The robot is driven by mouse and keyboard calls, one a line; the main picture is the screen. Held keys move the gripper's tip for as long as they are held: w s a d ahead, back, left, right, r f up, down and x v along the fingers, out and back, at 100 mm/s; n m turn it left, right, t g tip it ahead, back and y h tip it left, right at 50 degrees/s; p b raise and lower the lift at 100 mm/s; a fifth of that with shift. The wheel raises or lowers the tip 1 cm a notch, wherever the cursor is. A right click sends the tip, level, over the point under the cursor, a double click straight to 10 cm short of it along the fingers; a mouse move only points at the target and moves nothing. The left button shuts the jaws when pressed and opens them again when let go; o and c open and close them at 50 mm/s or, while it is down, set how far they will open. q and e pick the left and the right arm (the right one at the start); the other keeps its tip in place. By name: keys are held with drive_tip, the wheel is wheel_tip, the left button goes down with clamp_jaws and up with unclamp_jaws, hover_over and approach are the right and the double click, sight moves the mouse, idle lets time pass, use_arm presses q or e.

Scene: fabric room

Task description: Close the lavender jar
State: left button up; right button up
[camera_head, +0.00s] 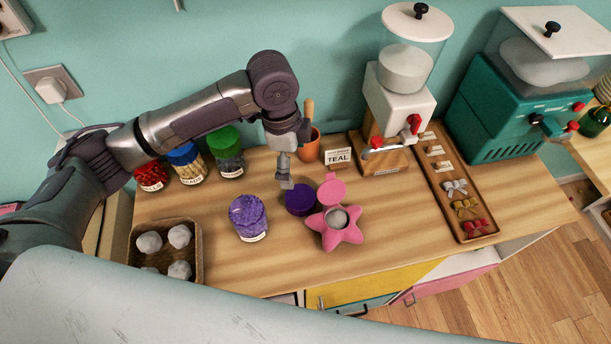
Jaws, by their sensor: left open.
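The lavender jar (248,219) stands open on the wooden table, filled with purple contents, with a pale label low on its front. A round dark purple lid (300,200) lies on the table to its right, beside a pink star-shaped thing. My left gripper (286,183) is open and points down, just above and behind the lid's left edge. It holds nothing that I can see. The fingers are small in this view, and whether they touch the lid cannot be told. My right gripper is not in view.
The pink star-shaped container (336,237) holds a grey ball. Jars with red, blue and green lids (223,139) stand behind. A basket of white balls (201,262) is at front left. A wooden tray (432,180), dispenser (391,95) and teal machine (490,125) are at right.

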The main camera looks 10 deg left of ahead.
use_arm(q)
hover_over(300, 197)
drive_tip(key=f, duration=0.7)
drive_tip(key=shift+w+a+f+p, duration=0.15)
drive_tip(key=shift+a+f+p, duration=0.1)
drive_tip(key=shift+f+p, duration=0.1)
drive_tip(key=shift+f, duration=0.3)
drive_tip(key=f, duration=0.2)
drive_tip(key=f+p, duration=0.1)
drive_tip(key=f, duration=0.1)
drive_tip(key=shift+d+f, duration=0.1)
drive_tip(key=shift+d, duration=0.15)
drive_tip(key=shift+f, duration=0.45)
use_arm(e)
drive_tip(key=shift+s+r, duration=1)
